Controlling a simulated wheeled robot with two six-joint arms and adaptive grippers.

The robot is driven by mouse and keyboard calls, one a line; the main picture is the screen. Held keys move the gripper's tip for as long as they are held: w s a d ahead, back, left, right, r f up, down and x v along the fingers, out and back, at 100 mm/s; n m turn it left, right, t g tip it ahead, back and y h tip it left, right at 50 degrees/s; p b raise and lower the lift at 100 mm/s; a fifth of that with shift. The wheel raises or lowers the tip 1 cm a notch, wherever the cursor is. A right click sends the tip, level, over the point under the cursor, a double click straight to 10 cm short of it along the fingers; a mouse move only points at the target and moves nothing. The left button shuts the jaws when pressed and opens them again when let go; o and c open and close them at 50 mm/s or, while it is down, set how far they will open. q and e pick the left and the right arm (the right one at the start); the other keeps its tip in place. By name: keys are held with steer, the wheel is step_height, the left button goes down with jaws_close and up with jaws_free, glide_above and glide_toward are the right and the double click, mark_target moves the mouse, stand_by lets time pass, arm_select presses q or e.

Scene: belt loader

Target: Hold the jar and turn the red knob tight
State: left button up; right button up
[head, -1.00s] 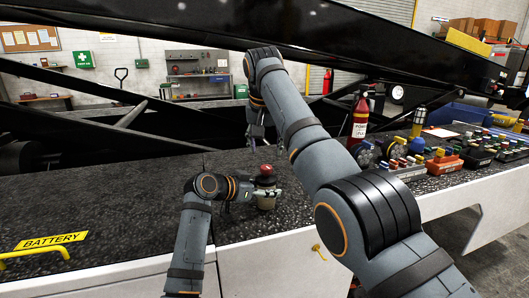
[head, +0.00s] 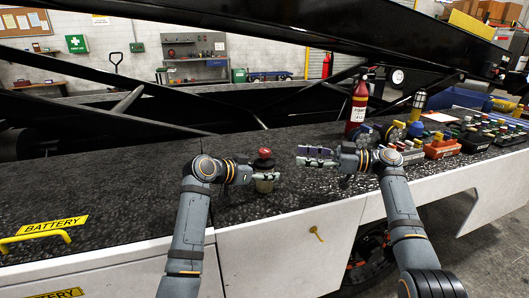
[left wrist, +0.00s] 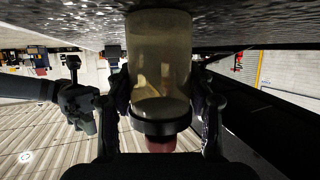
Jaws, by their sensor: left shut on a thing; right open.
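The jar (head: 264,184) stands upright on the dark speckled deck, with a dark collar and the red knob (head: 265,152) on top. My left gripper (head: 262,173) is shut around the jar from the left. In the left wrist view, which is upside down, the translucent jar (left wrist: 160,60) sits between the fingers, and the red knob (left wrist: 161,145) shows below its dark collar. My right gripper (head: 318,156) is open and empty, to the right of the jar and apart from it, its fingers pointing left towards the knob.
A red extinguisher (head: 357,104) stands behind my right gripper. Several control boxes with coloured knobs (head: 440,146) fill the deck at the right. A black beam (head: 300,30) crosses overhead. The deck (head: 120,185) left of the jar is clear, apart from a yellow handle (head: 38,236).

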mark_target(264, 150)
steer(key=x, duration=1.2)
steer(key=shift+a, duration=0.1)
jaws_close()
steer(key=shift+f+m+t, duration=0.1)
steer(key=shift+m+t, duration=0.5)
steer(key=shift+t, duration=0.1)
steer(key=shift+m+t+h, duration=0.5)
steer(key=shift+m+t, duration=0.1)
steer(key=shift+t, duration=0.3)
steer(key=m+t+h, duration=0.4)
steer(key=t, duration=0.2)
steer(key=shift+m, duration=0.4)
steer(key=shift+h, duration=0.3)
steer(key=shift+m+t, duration=0.3)
steer(key=shift+t, duration=0.1)
